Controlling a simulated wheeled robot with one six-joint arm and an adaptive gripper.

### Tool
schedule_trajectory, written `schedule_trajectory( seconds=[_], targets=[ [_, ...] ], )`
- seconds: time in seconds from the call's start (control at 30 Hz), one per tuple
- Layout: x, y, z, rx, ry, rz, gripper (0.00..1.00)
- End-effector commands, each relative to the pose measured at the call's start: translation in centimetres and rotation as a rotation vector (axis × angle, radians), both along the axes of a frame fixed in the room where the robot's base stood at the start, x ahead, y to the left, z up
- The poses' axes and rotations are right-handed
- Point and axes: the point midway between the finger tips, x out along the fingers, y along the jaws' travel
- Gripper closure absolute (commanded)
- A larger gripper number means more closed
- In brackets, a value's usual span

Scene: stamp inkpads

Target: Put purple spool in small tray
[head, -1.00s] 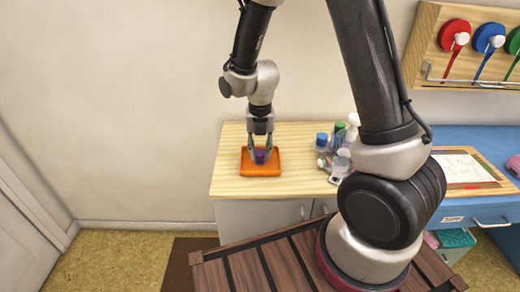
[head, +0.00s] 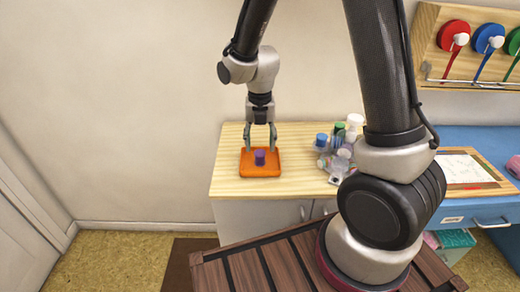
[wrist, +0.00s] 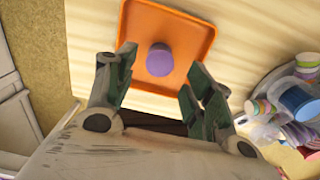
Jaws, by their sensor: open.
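The purple spool (head: 260,157) stands on the small orange tray (head: 246,170), which lies on the light wooden cabinet top. In the wrist view the spool (wrist: 160,60) sits near the middle of the orange tray (wrist: 200,38), with tray floor visible around it. My gripper (head: 260,148) is open above the tray. In the wrist view its two fingers (wrist: 157,82) are spread wide, one to each side of the spool and apart from it, with nothing between them.
A clear holder with several colored spools and bottles (head: 338,150) stands right of the tray. A blue desk (head: 480,145) with a framed sheet adjoins at the right. The wooden top (head: 228,180) around the tray is mostly bare. A wall rack (head: 470,50) hangs at upper right.

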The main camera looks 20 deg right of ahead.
Motion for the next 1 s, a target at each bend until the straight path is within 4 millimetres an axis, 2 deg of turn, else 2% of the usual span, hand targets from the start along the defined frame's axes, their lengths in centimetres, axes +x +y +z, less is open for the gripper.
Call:
schedule_trajectory(
  seconds=[0.1,0.3,0.43,0.67,0.77,0.87,1.0],
  targets=[
    [0.1,0.1,3.0,0.003,-0.007,0.000,0.47],
    [0.1,0.0,6.8,0.002,-0.005,0.000,0.47],
    [0.1,0.0,8.0,0.001,-0.003,0.000,0.47],
    [-0.2,-0.4,9.1,0.004,-0.009,-0.052,0.47],
    [-1.1,-1.9,11.0,0.017,-0.036,-0.247,0.47],
    [-3.1,-4.3,14.1,0.050,-0.078,-0.598,0.47],
    [-7.3,-8.2,18.1,0.133,-0.128,-1.215,0.47]
  ],
)
